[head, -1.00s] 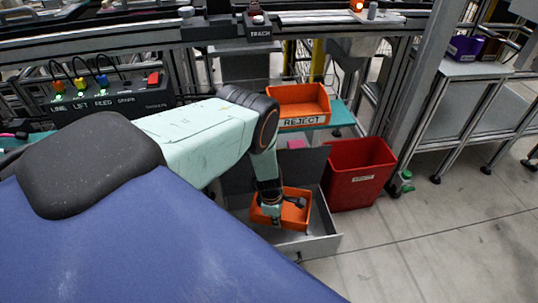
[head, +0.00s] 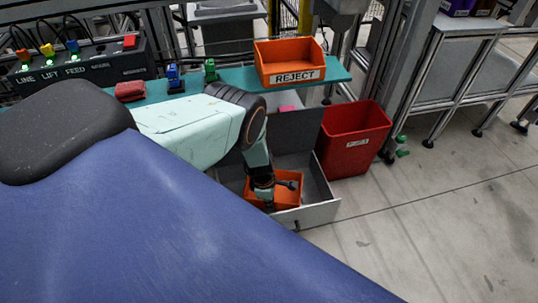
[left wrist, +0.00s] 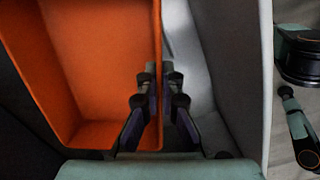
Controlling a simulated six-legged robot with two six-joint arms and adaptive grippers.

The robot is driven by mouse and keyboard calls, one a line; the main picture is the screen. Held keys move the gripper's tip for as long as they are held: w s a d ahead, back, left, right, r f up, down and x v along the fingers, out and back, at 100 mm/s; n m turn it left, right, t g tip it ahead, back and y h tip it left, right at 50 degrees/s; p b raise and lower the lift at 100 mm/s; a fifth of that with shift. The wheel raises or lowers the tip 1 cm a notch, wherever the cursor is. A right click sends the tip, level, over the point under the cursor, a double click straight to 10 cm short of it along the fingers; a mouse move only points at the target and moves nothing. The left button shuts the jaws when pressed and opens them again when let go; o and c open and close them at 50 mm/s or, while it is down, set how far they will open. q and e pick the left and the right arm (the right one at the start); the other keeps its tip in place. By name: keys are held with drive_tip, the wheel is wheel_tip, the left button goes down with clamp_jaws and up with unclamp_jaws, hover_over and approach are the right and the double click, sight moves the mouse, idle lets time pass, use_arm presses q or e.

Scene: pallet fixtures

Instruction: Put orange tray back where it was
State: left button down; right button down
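The orange tray (head: 287,199) sits inside an open grey drawer (head: 317,213) low down in the head view. The left wrist view shows the tray (left wrist: 100,135) close up, its inside empty where visible. My left gripper (left wrist: 160,72) straddles the tray's right wall there, one finger inside and one outside. The fingers are close together and appear shut on that wall. In the head view my left gripper (head: 267,200) reaches down at the tray, and the arm hides part of it. My right gripper is not in view.
An orange REJECT bin (head: 290,60) stands on a teal shelf (head: 225,82) above the drawer. A red bin (head: 352,140) stands right of the drawer. A control box (head: 80,62) is at the left. Floor is clear at the lower right.

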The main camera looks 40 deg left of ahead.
use_arm(q)
wheel_tip(320, 180, down, 3)
drive_tip(key=shift+f+b, duration=0.1)
drive_tip(key=shift+b, duration=0.8)
drive_tip(key=shift+r, duration=0.2)
drive_tip(key=shift+f, duration=0.1)
drive_tip(key=shift+f, duration=0.5)
drive_tip(key=shift+b, duration=0.3)
drive_tip(key=c, duration=2)
unclamp_jaws()
drive_tip(key=o, duration=0.5)
